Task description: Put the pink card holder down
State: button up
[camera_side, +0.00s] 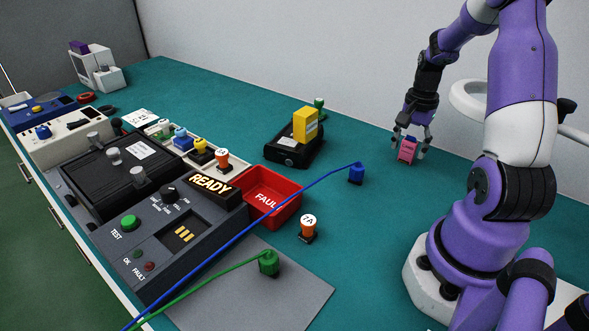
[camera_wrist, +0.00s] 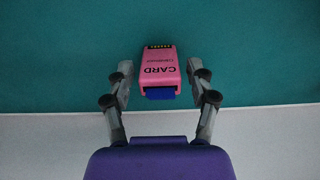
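The pink card holder (camera_side: 407,150) stands upright on the green mat at the right in the side view, and nothing visibly holds it. In the wrist view the pink card holder (camera_wrist: 159,64) shows its CARD label and a blue end towards me. My gripper (camera_side: 410,150) points down over it, one finger on each side. In the wrist view the fingers of my gripper (camera_wrist: 160,70) are spread, with a narrow gap between each fingertip and the holder. Its underside is hidden, so its contact with the mat is not seen directly.
A black device (camera_side: 287,151) carrying a yellow block (camera_side: 305,125) stands left of the holder. A blue plug (camera_side: 356,174) with its cable, an orange 7A piece (camera_side: 308,227) and a red FAULT bin (camera_side: 269,196) lie nearer. The mat around the holder is clear.

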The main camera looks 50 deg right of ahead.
aim_at(408, 142)
dwell(0.3)
notch_tip(408, 142, up, 12)
jog(key=r, duration=0.1)
jog(key=w+a+r+n+t, duration=0.2)
jog(key=a+n+t, duration=0.3)
jog(key=a+n, duration=1.3)
jog(key=a, duration=0.8)
jog(key=shift+w+a+t, duration=0.15)
jog(key=shift+a+t, duration=0.05)
jog(key=shift+t, duration=0.1)
